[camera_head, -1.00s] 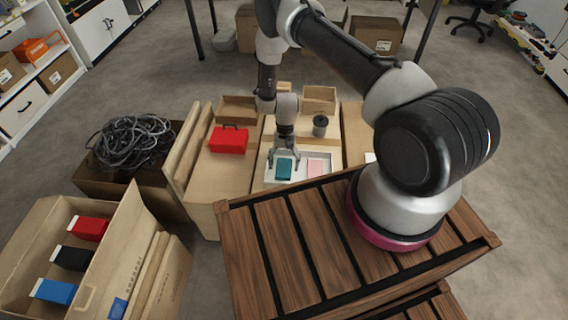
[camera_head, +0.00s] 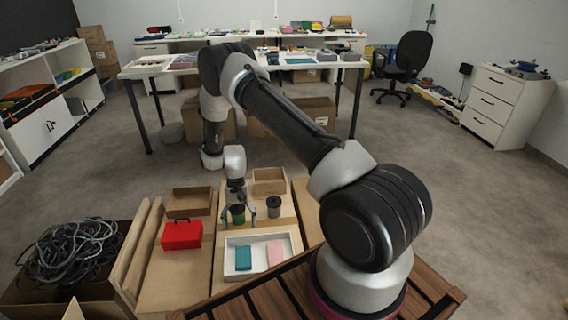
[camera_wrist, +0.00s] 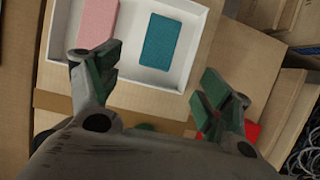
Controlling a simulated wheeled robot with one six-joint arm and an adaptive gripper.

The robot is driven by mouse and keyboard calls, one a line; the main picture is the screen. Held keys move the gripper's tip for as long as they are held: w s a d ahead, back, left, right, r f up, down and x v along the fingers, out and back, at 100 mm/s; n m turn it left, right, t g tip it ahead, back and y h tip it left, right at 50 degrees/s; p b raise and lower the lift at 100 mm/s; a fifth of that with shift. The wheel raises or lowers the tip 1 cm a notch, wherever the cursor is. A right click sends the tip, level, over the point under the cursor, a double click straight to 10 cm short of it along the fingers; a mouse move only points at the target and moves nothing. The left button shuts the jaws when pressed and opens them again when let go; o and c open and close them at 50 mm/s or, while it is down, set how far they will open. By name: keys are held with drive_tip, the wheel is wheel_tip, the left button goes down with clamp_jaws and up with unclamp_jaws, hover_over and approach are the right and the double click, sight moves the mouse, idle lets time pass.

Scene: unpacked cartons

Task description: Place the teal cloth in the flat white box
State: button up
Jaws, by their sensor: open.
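The teal cloth (camera_head: 243,257) lies flat in the left part of the flat white box (camera_head: 229,275). A pink cloth (camera_head: 275,252) lies in the same box to its right. In the wrist view the teal cloth (camera_wrist: 164,39) and the pink cloth (camera_wrist: 97,22) both rest inside the white walls of the box (camera_wrist: 180,83), apart from each other. My gripper (camera_head: 252,216) is open and empty, behind the box. In the wrist view my gripper's (camera_wrist: 160,88) green-padded fingers are wide apart, and neither touches the cloth.
A dark canister (camera_head: 274,207) and a green object (camera_head: 237,214) stand close to my gripper. A red case (camera_head: 181,235) is left of the box. Open cartons (camera_head: 189,203) and (camera_head: 269,182) are behind. A carton of black cable (camera_head: 72,252) is far left.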

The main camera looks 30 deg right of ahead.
wheel_tip(320, 180, up, 20)
drive_tip(key=w+d+n+t, duration=0.1)
drive_tip(key=w+d+t, duration=0.1)
drive_tip(key=d, duration=0.1)
drive_tip(key=s+d+r+n+t, duration=0.1)
drive_tip(key=s+d+r, duration=0.15)
drive_tip(key=r, duration=0.55)
drive_tip(key=s+d+r+t, duration=0.1)
drive_tip(key=s+r, duration=0.2)
drive_tip(key=r, duration=0.5)
drive_tip(key=s+d+r+n+t, duration=0.1)
drive_tip(key=s+d+r+t, duration=0.15)
drive_tip(key=s+r, duration=0.8)
drive_tip(key=s+d+r+t+h, duration=0.1)
drive_tip(key=s+d+r, duration=0.1)
drive_tip(key=s, duration=0.5)
drive_tip(key=s+d+r+n, duration=0.1)
drive_tip(key=s+d, duration=0.1)
drive_tip(key=s, duration=0.5)
drive_tip(key=shift+s+r+t+h, duration=0.2)
drive_tip(key=shift+r+t+h, duration=0.15)
drive_tip(key=shift+r+h, duration=0.05)
drive_tip(key=shift+d, duration=0.1)
